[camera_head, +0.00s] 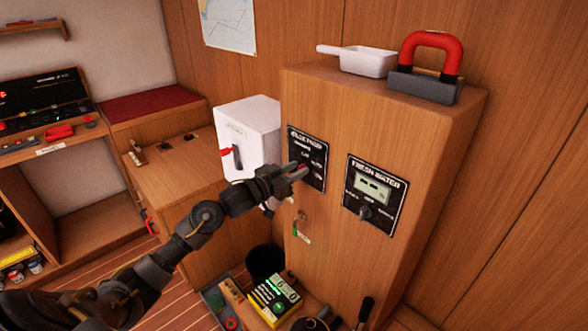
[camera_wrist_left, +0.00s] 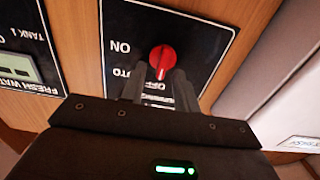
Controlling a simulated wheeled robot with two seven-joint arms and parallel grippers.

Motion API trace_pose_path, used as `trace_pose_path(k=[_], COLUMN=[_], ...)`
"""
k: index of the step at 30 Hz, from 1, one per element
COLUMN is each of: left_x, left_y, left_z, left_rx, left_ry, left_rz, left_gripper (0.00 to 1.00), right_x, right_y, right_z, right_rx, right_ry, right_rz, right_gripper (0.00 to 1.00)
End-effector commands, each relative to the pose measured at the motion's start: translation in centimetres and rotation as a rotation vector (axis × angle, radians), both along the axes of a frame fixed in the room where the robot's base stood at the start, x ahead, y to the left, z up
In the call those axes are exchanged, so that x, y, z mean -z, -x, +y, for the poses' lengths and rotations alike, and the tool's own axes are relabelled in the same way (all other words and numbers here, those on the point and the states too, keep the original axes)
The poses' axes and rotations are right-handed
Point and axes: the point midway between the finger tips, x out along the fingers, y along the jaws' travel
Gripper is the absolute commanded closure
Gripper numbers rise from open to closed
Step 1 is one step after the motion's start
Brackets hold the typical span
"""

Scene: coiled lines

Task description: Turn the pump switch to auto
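The pump switch is a red knob (camera_wrist_left: 162,58) on a black panel (camera_head: 307,150) on the front of the wooden cabinet. The wrist view shows the panel upside down, with ON and a partly hidden AUTO left of the knob and OFF below it. The knob's pale mark points down in that view, toward OFF. My left gripper (camera_head: 302,172) is at the panel, also in the wrist view (camera_wrist_left: 158,80). Its fingers are apart, with tips at the knob's lower edge; I cannot tell whether they touch it. My right gripper is not in view.
A fresh water panel (camera_head: 374,197) is right of the pump panel. A white box (camera_head: 247,135) with a red handle is to its left. A white scoop (camera_head: 357,60) and a red-handled block (camera_head: 425,83) stand on top of the cabinet (camera_head: 330,85). Boxes and a bin crowd the floor below.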

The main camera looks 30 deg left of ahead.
Motion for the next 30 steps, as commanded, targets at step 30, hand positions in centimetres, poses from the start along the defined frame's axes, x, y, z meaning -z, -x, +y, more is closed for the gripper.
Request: trace_pose_path(k=[30], left_x=[0.03], left_y=[0.04], left_z=[-0.04], left_rx=[-0.003], left_ry=[-0.107], left_rz=[-0.037], left_gripper=[1.0], right_x=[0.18], right_y=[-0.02], right_z=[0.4], right_rx=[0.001], right_ry=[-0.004], right_rz=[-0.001], right_gripper=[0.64])
